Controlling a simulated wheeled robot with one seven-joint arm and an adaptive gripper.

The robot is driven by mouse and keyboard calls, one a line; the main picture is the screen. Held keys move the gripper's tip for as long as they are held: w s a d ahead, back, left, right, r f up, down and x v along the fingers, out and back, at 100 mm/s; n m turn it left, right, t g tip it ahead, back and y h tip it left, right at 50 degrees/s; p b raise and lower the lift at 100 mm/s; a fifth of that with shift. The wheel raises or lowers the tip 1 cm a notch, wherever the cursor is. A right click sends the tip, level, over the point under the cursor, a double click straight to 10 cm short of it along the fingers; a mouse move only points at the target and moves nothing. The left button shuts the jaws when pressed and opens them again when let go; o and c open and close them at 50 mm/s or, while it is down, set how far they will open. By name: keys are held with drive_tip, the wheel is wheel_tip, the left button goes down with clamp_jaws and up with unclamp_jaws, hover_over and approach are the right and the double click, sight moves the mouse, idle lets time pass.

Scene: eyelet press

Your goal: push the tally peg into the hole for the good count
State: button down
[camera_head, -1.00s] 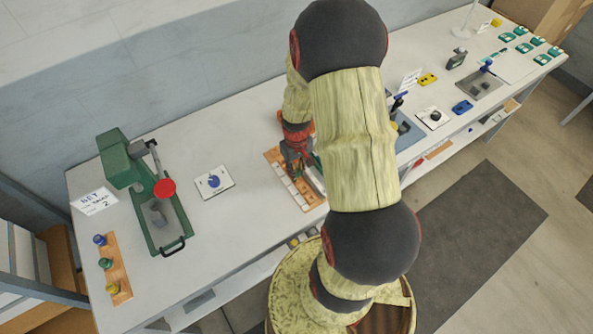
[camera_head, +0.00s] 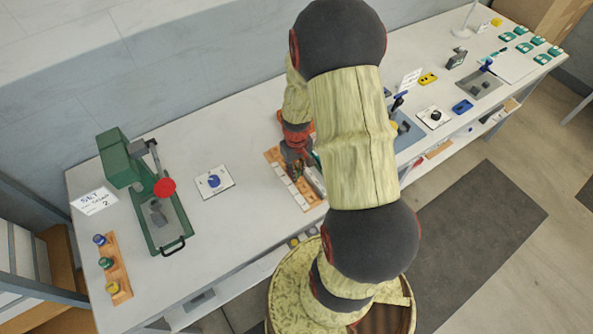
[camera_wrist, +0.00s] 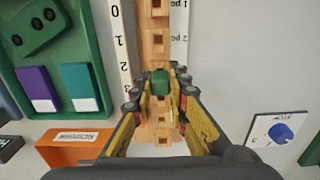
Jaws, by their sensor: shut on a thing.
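My gripper (camera_wrist: 159,88) is shut on a green peg (camera_wrist: 160,80), with one finger on each side of it. The peg is over the row of square holes in a wooden tally board (camera_wrist: 158,18). I cannot tell whether its lower end is in a hole. White strips flank the holes; the left strip (camera_wrist: 118,40) shows 0, 1, 2 and 3. In the head view the board (camera_head: 272,155) lies on the bench under my gripper, and my arm hides much of it.
A green tray (camera_wrist: 45,60) with purple and green pieces stands left of the board. An orange holder (camera_wrist: 72,148) and a white card with a blue knob (camera_wrist: 281,132) are nearby. A green press (camera_head: 120,160) stands at the bench's left.

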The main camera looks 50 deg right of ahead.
drive_tip(key=shift+f+b, duration=0.35)
drive_tip(key=shift+f, duration=0.3)
drive_tip(key=c, duration=1.7)
unclamp_jaws()
drive_tip(key=shift+c, duration=0.2)
drive_tip(key=shift+o, duration=0.4)
drive_tip(key=shift+r, duration=0.1)
drive_tip(key=shift+r+p, duration=1.85)
drive_tip(key=shift+r, duration=0.6)
